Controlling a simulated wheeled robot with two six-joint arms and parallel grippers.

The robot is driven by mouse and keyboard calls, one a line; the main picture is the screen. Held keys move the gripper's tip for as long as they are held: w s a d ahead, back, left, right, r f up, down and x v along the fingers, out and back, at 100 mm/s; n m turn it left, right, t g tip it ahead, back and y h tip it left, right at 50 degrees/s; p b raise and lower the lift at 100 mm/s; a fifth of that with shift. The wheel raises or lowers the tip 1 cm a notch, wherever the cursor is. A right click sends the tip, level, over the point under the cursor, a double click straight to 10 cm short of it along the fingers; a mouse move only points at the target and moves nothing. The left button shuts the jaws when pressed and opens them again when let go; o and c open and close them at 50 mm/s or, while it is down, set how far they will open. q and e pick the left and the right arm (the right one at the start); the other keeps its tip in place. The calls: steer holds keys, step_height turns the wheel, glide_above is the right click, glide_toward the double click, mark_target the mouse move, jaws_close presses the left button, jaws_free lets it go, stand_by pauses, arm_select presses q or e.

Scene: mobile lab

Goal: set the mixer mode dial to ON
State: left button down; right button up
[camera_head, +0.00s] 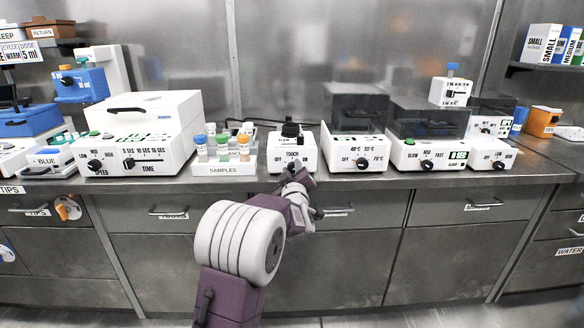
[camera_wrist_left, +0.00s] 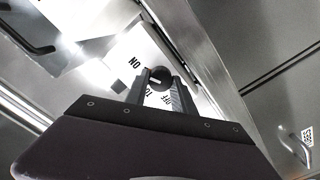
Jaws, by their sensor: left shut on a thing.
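The mixer (camera_head: 291,148) is a small white box with a black top, standing at the front of the steel counter. Its front carries the words TOUCH, OFF and ON. In the left wrist view its mode dial (camera_wrist_left: 160,74) is a round black knob with a short white mark, near the printed ON and OFF. Which word the mark points to, I cannot tell surely. My left gripper (camera_head: 297,174) is at the mixer's front; in the wrist view its fingers (camera_wrist_left: 160,84) are shut on the dial, one on each side. In the head view the gripper hides the dial. My right gripper is not in view.
A SAMPLES rack (camera_head: 222,170) with capped tubes stands close on the mixer's left. A white device with a temperature dial (camera_head: 357,148) stands close on its right. The counter's front edge and drawers (camera_head: 350,215) lie below my arm.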

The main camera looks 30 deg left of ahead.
arm_select(q)
steer(key=shift+f+m, duration=0.1)
steer(key=shift+m, duration=0.2)
steer(key=c, duration=1.1)
jaws_free()
steer(key=shift+o, duration=0.2)
steer(key=v, duration=0.9)
steer(key=shift+p, duration=0.4)
steer(key=shift+s, duration=0.1)
